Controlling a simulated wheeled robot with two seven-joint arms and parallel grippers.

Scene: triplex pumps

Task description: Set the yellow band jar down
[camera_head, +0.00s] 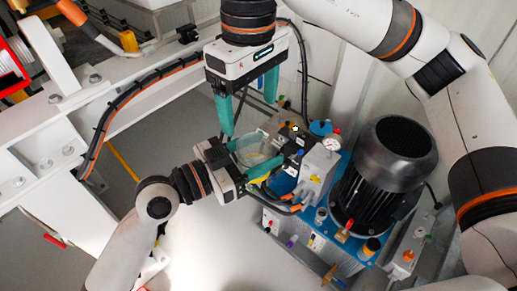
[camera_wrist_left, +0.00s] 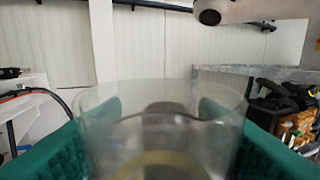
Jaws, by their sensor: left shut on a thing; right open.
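The yellow band jar (camera_head: 252,157) is a clear, see-through vessel near the middle of the head view. My left gripper (camera_head: 258,161) is shut on it, with a teal finger on either side. In the left wrist view the clear jar (camera_wrist_left: 160,125) fills the space between the two green fingers, and a blurred yellowish ring shows low in it. What is under the jar is hidden. My right gripper (camera_head: 249,110) is open and empty, pointing down just above and beyond the jar.
A pump unit with a black motor (camera_head: 394,160), a pressure gauge (camera_head: 331,144) and a blue base plate (camera_head: 345,220) stands right of the jar. A white frame (camera_head: 110,95) with black and orange cables is at the left. Grey floor (camera_head: 215,260) shows below.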

